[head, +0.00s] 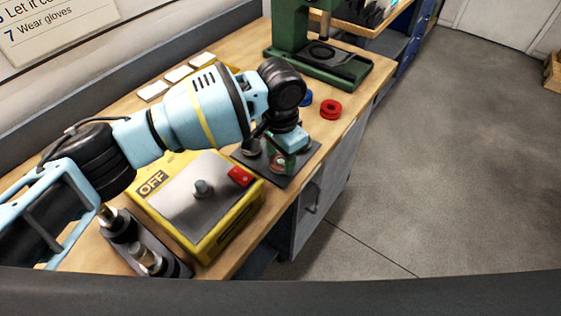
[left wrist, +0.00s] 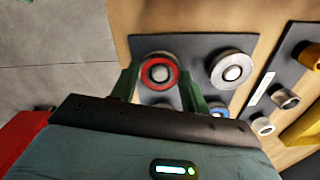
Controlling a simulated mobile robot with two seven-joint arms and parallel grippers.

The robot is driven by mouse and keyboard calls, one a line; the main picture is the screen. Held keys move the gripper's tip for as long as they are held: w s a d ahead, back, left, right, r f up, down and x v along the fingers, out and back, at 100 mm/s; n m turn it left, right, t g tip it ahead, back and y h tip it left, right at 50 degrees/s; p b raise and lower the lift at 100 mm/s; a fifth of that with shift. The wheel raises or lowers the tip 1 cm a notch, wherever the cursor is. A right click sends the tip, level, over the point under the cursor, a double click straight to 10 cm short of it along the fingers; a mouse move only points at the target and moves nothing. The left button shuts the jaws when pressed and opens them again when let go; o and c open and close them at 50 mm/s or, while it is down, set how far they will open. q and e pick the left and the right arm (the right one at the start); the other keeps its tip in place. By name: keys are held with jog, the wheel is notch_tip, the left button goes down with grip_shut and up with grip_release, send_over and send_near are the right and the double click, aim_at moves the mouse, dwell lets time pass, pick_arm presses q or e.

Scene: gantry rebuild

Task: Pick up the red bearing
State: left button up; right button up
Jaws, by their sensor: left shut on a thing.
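The red bearing (left wrist: 159,71) is a red ring with a grey round centre, seen in the left wrist view over a dark plate (left wrist: 197,44). My left gripper (left wrist: 158,85) has its green fingers on either side of it, shut on it. In the head view, the gripper (head: 281,155) is low over the dark plate (head: 295,174), and red shows between its fingers. I cannot tell whether the bearing touches the plate. A separate loose red ring (head: 330,108) lies farther back on the bench. My right gripper is out of view.
A silver ring (left wrist: 232,70) sits on the same plate. A yellow OFF box (head: 216,236) stands close by, with a rack of posts (head: 143,249) at its front left. A blue ring (head: 306,98) and a green press (head: 318,62) are behind.

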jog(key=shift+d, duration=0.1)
